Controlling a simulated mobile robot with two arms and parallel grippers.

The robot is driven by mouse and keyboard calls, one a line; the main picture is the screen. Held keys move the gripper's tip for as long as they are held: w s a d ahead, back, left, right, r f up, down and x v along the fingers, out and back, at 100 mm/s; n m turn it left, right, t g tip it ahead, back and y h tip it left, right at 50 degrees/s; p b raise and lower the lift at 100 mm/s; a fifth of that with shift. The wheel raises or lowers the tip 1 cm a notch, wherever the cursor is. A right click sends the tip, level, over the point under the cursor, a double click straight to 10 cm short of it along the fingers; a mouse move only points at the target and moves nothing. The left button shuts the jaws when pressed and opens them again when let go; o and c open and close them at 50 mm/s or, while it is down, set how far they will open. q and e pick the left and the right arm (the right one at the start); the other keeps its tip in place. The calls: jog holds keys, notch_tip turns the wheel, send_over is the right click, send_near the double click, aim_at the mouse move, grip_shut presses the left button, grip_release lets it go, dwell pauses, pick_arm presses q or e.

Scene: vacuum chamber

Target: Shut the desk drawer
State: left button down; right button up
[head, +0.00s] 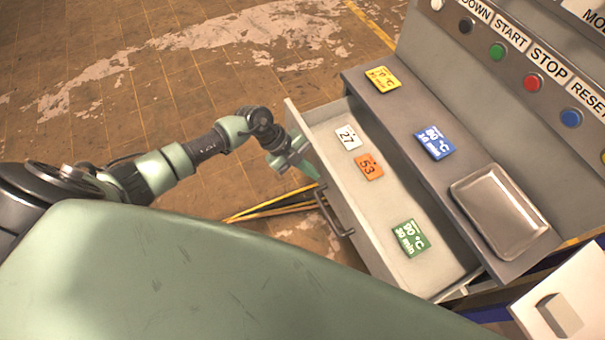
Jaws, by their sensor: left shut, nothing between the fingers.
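The desk drawer (385,241) stands open in the head view, pulled out toward me from under the grey desk top. Its dark bar handle (334,212) is on the front face. Inside lie a white tag marked 27 (348,138), an orange tag marked 53 (369,167) and a green card (411,238). My left gripper (312,171) is shut and empty, close to the drawer front, left of and above the handle. I cannot tell whether it touches the front. My right gripper is not in view.
On the desk top (424,173) lie a yellow card (382,79), a blue card (435,142) and a metal tray (499,209). A panel with buttons (533,83) rises behind. A white box-like part (562,305) juts out at lower right. The floor at upper left is clear.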

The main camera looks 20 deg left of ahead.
aim_at(337, 162)
pick_arm(q)
jog(key=w+d, duration=0.1)
jog(key=w, duration=0.1)
jog(key=w+d+b, duration=0.1)
jog(key=w+d, duration=0.3)
jog(key=shift+w+f+b, duration=0.1)
jog(key=shift+f+b, duration=0.1)
jog(key=shift+b, duration=0.15)
jog(key=w+d+b, duration=0.1)
jog(key=w+d, duration=0.1)
jog(key=w+d+b, duration=0.2)
jog(key=w, duration=0.1)
jog(key=w+d+b, duration=0.2)
jog(key=w, duration=0.1)
jog(key=shift+w+d, duration=0.25)
jog(key=shift+d, duration=0.05)
jog(key=shift+w+d+r, duration=0.1)
jog(key=shift+w, duration=0.1)
jog(key=shift+w+d+r+b, duration=0.1)
jog(key=shift+r+b, duration=0.1)
jog(key=shift+b, duration=0.15)
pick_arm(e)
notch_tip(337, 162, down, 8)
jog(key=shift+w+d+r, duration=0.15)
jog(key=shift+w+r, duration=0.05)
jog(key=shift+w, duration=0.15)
pick_arm(q)
jog(key=shift+r, duration=0.1)
